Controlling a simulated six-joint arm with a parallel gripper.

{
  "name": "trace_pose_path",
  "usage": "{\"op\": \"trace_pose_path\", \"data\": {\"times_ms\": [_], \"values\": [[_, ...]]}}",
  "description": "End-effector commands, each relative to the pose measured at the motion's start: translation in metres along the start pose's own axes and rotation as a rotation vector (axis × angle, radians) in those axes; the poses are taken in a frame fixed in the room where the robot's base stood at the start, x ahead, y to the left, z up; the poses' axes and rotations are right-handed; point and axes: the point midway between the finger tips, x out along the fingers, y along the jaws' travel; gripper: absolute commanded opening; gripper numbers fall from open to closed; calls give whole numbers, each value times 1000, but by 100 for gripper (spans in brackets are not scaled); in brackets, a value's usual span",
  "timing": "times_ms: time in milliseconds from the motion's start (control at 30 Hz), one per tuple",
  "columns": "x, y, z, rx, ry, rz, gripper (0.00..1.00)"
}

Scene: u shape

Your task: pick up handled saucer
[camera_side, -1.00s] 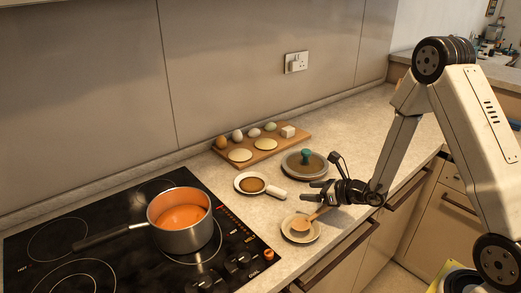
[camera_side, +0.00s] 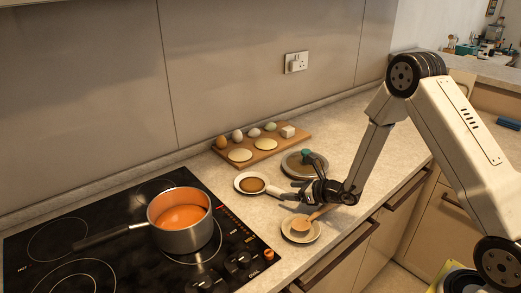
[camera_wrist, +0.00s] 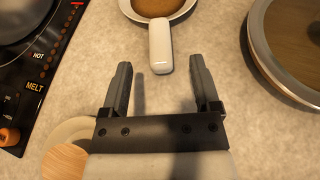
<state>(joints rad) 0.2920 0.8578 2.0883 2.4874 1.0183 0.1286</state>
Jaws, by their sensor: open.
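The handled saucer (camera_side: 251,182) is a small white dish with brown contents and a stubby white handle. It lies on the counter right of the cooktop, its handle pointing right toward my gripper. In the wrist view its handle (camera_wrist: 160,48) points down toward the gap between my fingers, and the dish is cut off by the top edge. My gripper (camera_side: 286,190) is by the handle's end in the side view and hides part of it. In the wrist view my gripper (camera_wrist: 163,84) is open and empty, with the handle's tip just ahead of the fingertips.
A lidded pan (camera_side: 292,168) stands behind my gripper. A dish with a wooden spoon (camera_side: 302,230) lies in front. The cooktop (camera_side: 115,262) with a pot of orange liquid (camera_side: 182,240) is left. A board (camera_side: 262,152) with eggs and flat rounds is behind.

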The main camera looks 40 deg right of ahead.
Motion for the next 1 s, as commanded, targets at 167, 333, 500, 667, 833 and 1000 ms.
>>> {"op": "trace_pose_path", "data": {"times_ms": [167, 333, 500, 667, 833, 1000], "values": [[20, 1, 0, -1, 1, 2, 79], [39, 1, 0, -2, 1, 2, 79], [50, 0, 0, 0, 0, 0, 79], [52, 0, 0, 0, 1, 0, 79], [52, 0, 0, 0, 1, 0, 79], [52, 0, 0, 0, 1, 0, 79]]}}
